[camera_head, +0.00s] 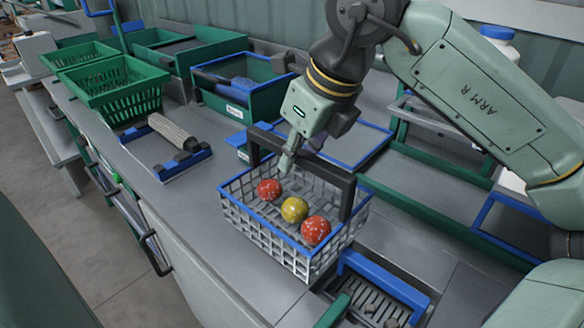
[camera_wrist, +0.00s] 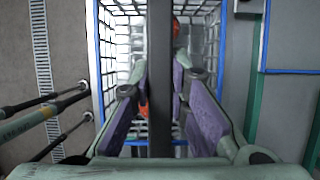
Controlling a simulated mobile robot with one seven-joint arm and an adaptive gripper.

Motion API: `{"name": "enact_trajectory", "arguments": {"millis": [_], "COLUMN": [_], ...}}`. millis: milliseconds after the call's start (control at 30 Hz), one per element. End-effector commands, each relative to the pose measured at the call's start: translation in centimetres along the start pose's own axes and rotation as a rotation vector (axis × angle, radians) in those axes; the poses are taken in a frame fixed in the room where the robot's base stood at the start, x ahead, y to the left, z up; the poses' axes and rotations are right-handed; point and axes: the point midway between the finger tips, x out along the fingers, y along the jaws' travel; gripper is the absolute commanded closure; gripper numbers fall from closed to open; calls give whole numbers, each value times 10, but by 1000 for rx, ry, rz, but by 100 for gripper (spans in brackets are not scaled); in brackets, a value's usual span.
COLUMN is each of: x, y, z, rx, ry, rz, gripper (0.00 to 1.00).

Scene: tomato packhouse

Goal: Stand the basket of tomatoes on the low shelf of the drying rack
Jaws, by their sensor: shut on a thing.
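The basket (camera_head: 262,226) is a pale wire crate with a blue rim and a dark arched handle (camera_head: 347,195). It holds two red tomatoes (camera_head: 316,230) (camera_head: 269,190) and a yellow one (camera_head: 294,209). It is upright at the counter's front; I cannot tell whether its base touches the counter. My gripper (camera_head: 288,160) comes down from above and is shut on the handle's top bar. In the wrist view, the handle bar (camera_wrist: 160,60) runs between the purple-padded fingers (camera_wrist: 160,90), with the basket's wire wall (camera_wrist: 112,60) below. I cannot pick out the drying rack's low shelf with certainty.
Green crates (camera_head: 118,84) stand at the back left. A blue-edged green bin (camera_head: 243,95) stands behind the basket. A blue-ended tray with a roller (camera_head: 174,131) lies to its left. A blue-and-black grated piece (camera_head: 375,292) is close at its front right. Green rails run along the right.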

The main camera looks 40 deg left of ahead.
Motion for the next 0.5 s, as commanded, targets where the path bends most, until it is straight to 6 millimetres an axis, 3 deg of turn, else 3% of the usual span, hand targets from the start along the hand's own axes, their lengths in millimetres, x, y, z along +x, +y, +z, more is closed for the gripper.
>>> {"name": "enact_trajectory", "arguments": {"millis": [300, 500], "x": [31, 35], "y": [0, 0], "z": [-13, -14], "rx": [0, 1], "ry": [-3, -3], "rz": [1, -1], "gripper": [100, 100]}}
